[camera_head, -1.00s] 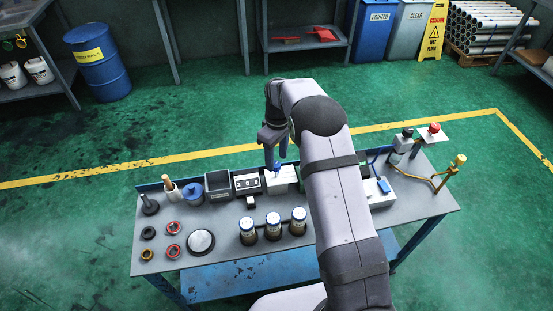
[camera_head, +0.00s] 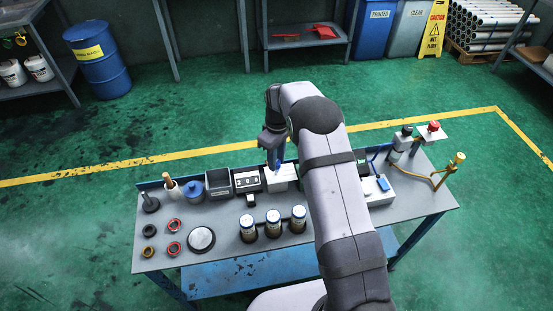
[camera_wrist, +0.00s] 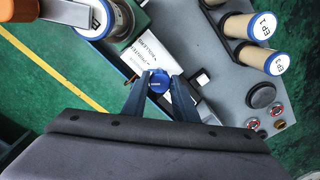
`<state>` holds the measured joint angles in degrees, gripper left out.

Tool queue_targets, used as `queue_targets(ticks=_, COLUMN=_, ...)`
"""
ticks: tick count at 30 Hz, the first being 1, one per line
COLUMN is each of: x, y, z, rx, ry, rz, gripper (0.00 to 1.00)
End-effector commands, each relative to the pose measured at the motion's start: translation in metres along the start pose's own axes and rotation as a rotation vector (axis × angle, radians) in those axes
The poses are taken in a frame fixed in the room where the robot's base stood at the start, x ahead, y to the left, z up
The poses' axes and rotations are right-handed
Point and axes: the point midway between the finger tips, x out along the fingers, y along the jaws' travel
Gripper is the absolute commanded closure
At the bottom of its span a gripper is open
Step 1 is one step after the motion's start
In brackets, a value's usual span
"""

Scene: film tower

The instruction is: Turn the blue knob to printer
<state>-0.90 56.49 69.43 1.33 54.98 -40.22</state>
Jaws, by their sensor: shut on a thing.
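The blue knob (camera_wrist: 159,82) sits on a white box (camera_wrist: 146,48) with printed lettering too small to read. The white box also shows on the bench in the head view (camera_head: 283,178). My gripper (camera_wrist: 160,84) is shut on the knob, one fingertip on each side of it. In the head view my gripper (camera_head: 277,162) points down at the box, and its fingers hide most of the knob. I cannot tell which label the knob points to.
A counter box (camera_head: 247,182) and a grey bin (camera_head: 218,184) stand left of the white box. Several blue-capped cylinders (camera_head: 273,226) stand in front. Rings and a round disc (camera_head: 201,241) lie at the left. My arm covers part of the bench at right.

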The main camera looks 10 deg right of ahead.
Motion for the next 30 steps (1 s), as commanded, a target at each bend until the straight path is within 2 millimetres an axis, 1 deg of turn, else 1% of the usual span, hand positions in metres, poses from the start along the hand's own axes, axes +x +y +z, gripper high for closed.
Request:
queue_targets(ticks=8, x=0.0002, y=-0.0006, z=-0.0001, rx=0.11, ry=0.003, rz=-0.002, gripper=0.96)
queue_targets(ticks=21, x=-0.0006, y=-0.0009, z=-0.0003, rx=0.45, ry=0.012, rz=-0.001, gripper=0.96)
queue_targets(ticks=30, x=-0.0007, y=-0.0013, z=-0.0002, rx=0.623, ry=0.016, rz=-0.001, gripper=0.96)
